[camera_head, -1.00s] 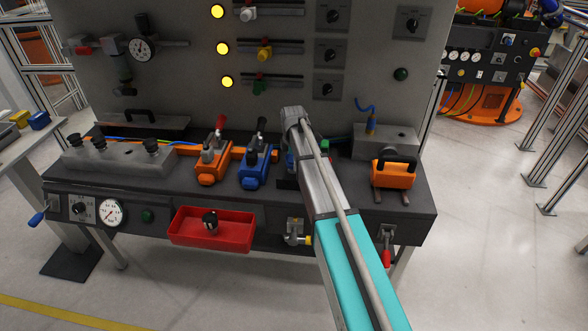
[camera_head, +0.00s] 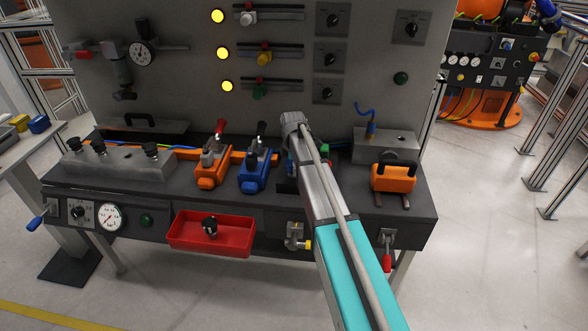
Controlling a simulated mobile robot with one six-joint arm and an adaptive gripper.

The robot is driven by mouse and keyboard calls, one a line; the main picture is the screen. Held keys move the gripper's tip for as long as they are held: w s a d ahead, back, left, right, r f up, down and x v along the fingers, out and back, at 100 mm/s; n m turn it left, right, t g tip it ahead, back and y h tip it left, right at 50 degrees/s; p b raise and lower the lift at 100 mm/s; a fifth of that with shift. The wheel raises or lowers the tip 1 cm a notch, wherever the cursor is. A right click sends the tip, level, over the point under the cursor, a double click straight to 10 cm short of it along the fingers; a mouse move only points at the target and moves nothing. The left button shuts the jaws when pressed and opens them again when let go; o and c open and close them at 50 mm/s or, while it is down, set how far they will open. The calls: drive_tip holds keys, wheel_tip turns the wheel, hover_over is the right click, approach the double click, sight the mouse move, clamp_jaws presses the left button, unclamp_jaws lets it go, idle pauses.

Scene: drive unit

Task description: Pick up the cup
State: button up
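I cannot make out a clear cup in the head view. A small dark object with a pale part (camera_head: 210,227) stands in the red tray (camera_head: 240,243) at the front of the bench; I cannot tell whether it is a cup. My arm, grey and teal, reaches from the lower right over the middle of the bench. No gripper fingers show. Whatever lies behind the arm's far end is hidden.
The dark bench (camera_head: 407,213) carries an orange valve (camera_head: 212,168), a blue valve (camera_head: 256,172), a grey block with black knobs (camera_head: 118,165) and an orange handled block (camera_head: 393,178). A tall grey panel (camera_head: 190,75) rises behind. Open floor (camera_head: 490,250) lies to the right.

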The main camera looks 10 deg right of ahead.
drive_tip(key=c, duration=0.5)
drive_tip(key=shift+o, duration=0.2)
drive_tip(key=shift+r, duration=0.15)
drive_tip(key=shift+r+p, duration=0.95)
drive_tip(key=shift+p, duration=0.1)
drive_tip(key=s+a+r+p, duration=0.1)
drive_tip(key=s+r+p, duration=0.9)
drive_tip(key=s, duration=0.4)
drive_tip(key=shift+r+p, duration=0.4)
drive_tip(key=shift+p, duration=0.05)
drive_tip(key=shift+a, duration=0.1)
